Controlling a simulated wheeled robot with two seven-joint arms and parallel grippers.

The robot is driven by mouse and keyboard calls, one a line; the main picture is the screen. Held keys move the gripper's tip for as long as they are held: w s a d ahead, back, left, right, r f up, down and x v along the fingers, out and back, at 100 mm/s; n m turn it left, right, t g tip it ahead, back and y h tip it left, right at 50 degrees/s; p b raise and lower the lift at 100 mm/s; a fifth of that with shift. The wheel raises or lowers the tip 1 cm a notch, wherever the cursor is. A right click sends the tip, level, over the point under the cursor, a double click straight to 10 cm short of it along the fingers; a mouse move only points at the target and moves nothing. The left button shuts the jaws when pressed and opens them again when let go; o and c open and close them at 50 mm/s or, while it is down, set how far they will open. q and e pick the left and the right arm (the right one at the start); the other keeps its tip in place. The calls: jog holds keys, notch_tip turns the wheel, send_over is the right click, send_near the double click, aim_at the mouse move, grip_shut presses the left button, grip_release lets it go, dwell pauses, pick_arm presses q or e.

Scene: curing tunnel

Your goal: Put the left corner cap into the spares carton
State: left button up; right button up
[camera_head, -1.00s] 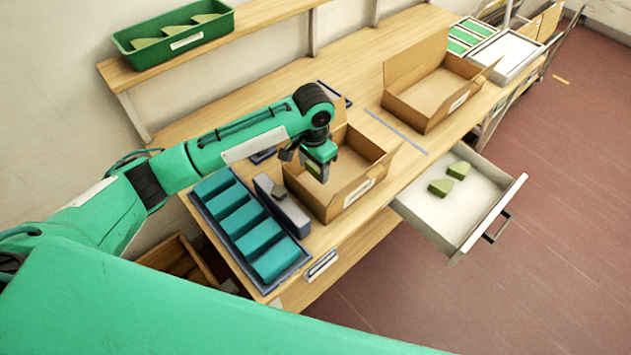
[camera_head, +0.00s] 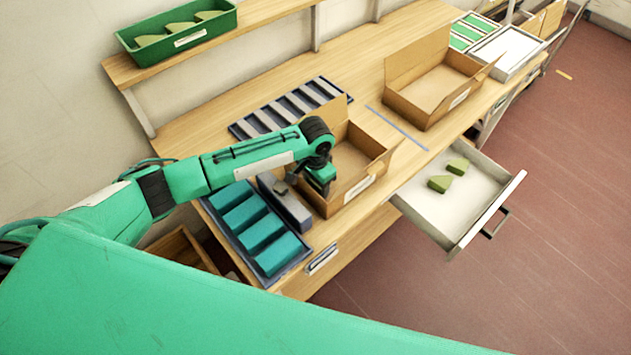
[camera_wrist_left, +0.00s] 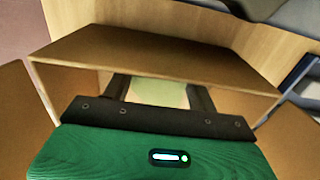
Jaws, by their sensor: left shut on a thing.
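My left gripper (camera_head: 324,189) is at the near left part of the nearer open cardboard carton (camera_head: 352,191), low at its opening. In the left wrist view the two dark fingers (camera_wrist_left: 158,95) are shut on a pale green piece (camera_wrist_left: 158,91), which looks like a corner cap. Carton walls and a flap (camera_wrist_left: 150,52) surround the fingers there. In the head view the held piece is mostly hidden by the gripper. I cannot read the carton's label. Two green corner caps (camera_head: 440,183) lie in the open white drawer (camera_head: 424,206). My right gripper is not in view.
A second open carton (camera_head: 432,88) stands farther along the bench. A tray of teal blocks (camera_head: 302,262) and a grey block (camera_head: 291,208) lie left of the nearer carton. A slotted blue rack (camera_head: 288,106) is behind. A green bin (camera_head: 180,42) of wedges sits on the shelf.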

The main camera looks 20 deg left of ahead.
aim_at(316, 185)
pick_arm(q)
jog(key=o, duration=0.9)
jog(key=shift+o, duration=0.2)
jog(key=shift+r, duration=0.15)
notch_tip(316, 185, up, 12)
jog(key=b, duration=0.3)
